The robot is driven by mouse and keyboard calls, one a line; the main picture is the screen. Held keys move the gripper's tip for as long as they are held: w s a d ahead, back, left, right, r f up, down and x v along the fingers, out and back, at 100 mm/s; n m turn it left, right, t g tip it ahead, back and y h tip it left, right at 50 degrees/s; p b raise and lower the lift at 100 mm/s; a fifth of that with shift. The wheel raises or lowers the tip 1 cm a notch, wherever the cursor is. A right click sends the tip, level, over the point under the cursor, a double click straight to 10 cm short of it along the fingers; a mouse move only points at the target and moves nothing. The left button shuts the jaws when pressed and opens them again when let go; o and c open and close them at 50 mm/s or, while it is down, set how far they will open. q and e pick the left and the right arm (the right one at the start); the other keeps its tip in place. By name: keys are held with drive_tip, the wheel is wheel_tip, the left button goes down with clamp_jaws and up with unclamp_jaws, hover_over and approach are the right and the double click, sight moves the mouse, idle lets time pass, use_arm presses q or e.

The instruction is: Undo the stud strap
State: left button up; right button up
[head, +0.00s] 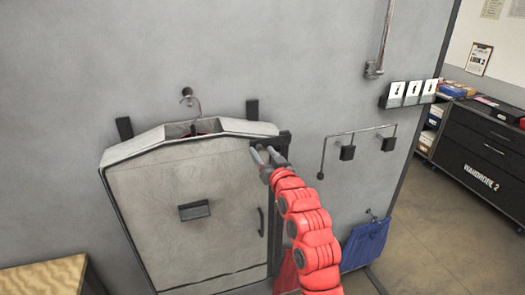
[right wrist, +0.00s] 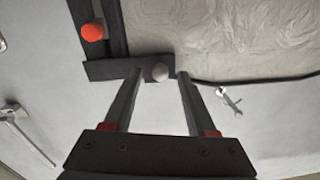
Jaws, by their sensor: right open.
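The stud strap (right wrist: 103,70) is a short dark strap across the corner of a pale, dark-edged garment cover (head: 185,210). In the head view the dark strap (head: 277,140) shows at the cover's upper right corner. A round grey stud (right wrist: 160,72) sits at the strap's end in the right wrist view. My right gripper (head: 260,152) is at that corner. In the right wrist view its open fingers (right wrist: 156,76) stand on either side of the stud, with gaps showing. The fingertips hide part of the strap. My left gripper is not in view.
An orange-red round knob (right wrist: 92,32) is beside the strap on a dark band. A hanger hook (head: 190,99) rises above the cover. To the right are a wall rail (head: 355,131), a blue cloth (head: 366,243) and dark drawers (head: 485,150). A wooden top (head: 45,276) is at lower left.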

drive_tip(key=shift+w+a, duration=0.15)
drive_tip(key=shift+w, duration=0.25)
clamp_jaws()
idle(1.3)
